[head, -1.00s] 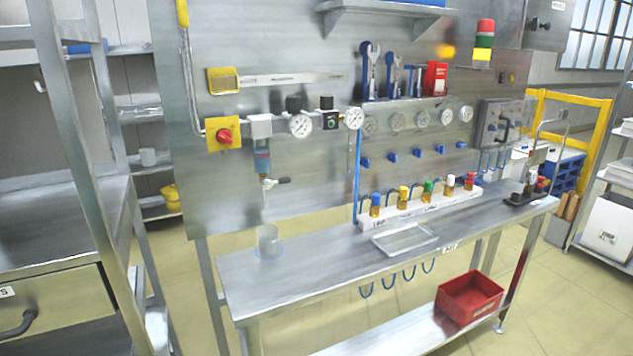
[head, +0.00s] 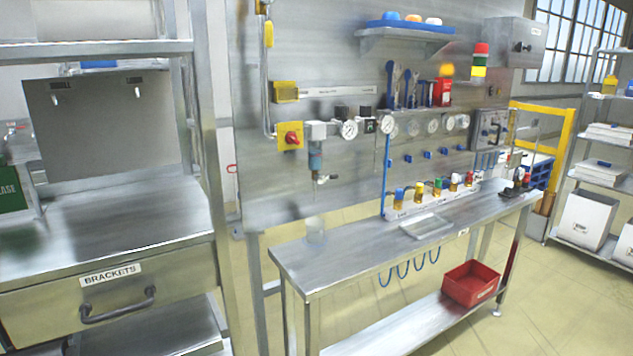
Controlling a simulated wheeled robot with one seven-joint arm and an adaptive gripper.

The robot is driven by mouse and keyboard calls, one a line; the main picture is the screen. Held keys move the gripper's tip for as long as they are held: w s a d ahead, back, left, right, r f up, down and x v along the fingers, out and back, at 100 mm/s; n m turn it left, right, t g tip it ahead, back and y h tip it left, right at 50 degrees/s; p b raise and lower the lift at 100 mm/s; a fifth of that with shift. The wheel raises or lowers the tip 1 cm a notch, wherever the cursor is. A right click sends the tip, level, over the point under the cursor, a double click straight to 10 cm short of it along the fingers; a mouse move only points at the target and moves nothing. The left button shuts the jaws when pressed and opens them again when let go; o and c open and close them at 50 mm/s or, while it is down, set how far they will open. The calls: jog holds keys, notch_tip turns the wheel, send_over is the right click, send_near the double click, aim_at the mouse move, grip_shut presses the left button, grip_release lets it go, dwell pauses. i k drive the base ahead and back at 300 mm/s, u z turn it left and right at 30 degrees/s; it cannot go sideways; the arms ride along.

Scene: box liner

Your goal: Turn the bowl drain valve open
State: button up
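The filter bowl (head: 315,155) is a bluish cylinder under a grey block, mounted on the left part of the steel panel. The bowl drain valve (head: 322,180) hangs at its lower end, with a small dark-tipped lever (head: 333,177) pointing right. The valve is too small to tell whether it is open or shut. A clear cup (head: 315,231) stands on the bench below it. My gripper is not in view.
The steel bench (head: 365,258) runs along the panel (head: 275,180), with a clear tray (head: 427,226) and a white rack of coloured-capped bottles. A drawer cabinet marked BRACKETS (head: 110,290) stands at the near left. A red bin (head: 471,284) sits on the lower shelf. Floor at the right front is free.

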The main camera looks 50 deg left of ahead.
aim_at(320, 179)
jog(key=u, duration=1.25)
